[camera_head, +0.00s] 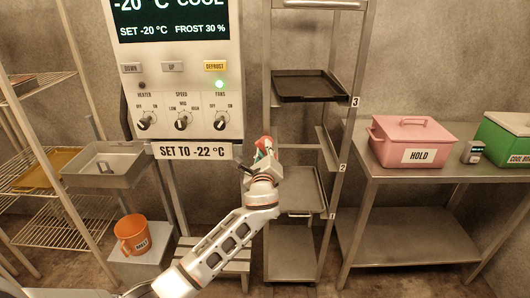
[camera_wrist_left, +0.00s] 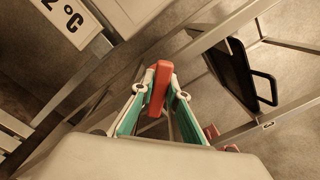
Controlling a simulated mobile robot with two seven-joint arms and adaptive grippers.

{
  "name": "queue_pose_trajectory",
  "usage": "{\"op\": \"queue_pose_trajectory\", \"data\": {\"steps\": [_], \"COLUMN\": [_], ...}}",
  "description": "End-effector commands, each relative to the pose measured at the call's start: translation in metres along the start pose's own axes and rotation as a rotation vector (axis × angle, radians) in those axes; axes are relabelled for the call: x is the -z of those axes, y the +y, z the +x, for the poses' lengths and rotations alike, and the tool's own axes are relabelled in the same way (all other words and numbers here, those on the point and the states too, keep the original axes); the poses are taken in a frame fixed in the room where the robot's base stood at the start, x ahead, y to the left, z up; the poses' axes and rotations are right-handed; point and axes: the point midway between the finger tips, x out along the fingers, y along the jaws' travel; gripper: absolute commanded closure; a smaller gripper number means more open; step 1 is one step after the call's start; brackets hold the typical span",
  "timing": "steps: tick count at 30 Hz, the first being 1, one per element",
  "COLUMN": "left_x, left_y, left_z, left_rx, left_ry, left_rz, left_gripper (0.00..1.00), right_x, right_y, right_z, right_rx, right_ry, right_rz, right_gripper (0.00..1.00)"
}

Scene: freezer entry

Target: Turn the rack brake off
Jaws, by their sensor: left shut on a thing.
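The metal rack (camera_head: 276,125) stands in the middle of the head view, with levels marked 3, 2 and 1. My left gripper (camera_head: 263,153) is at the rack's left post, about halfway up. In the left wrist view my left gripper (camera_wrist_left: 157,100) is shut on a red lever (camera_wrist_left: 160,85), which stands between its green finger pads. I take this lever to be the rack brake. In the head view the fingers mostly hide it. My right gripper is not in view.
A dark tray (camera_head: 308,86) sits on level 3. A control panel (camera_head: 180,78) with a "SET TO -22 °C" sign is left of the rack. A steel table (camera_head: 430,172) with a pink HOLD box (camera_head: 408,137) is at right. An orange bucket (camera_head: 131,234) stands at lower left.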

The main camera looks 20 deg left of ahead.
Motion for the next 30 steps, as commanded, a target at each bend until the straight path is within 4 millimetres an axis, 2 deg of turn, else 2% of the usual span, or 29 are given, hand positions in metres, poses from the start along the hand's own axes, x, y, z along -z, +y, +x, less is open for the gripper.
{"op": "queue_pose_trajectory", "data": {"steps": [9,18,30], "left_x": [0.003,0.004,0.003], "left_y": [0.005,0.006,0.007], "left_z": [-0.001,-0.001,0.0], "left_rx": [-0.003,-0.003,-0.002], "left_ry": [0.001,0.001,0.0], "left_rz": [-0.299,-0.528,-0.674], "left_gripper": [1.0,1.0,1.0], "right_x": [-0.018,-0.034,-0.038], "right_y": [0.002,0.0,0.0], "right_z": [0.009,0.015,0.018], "right_rx": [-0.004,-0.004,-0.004], "right_ry": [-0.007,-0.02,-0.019], "right_rz": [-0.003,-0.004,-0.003], "right_gripper": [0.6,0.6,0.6]}}
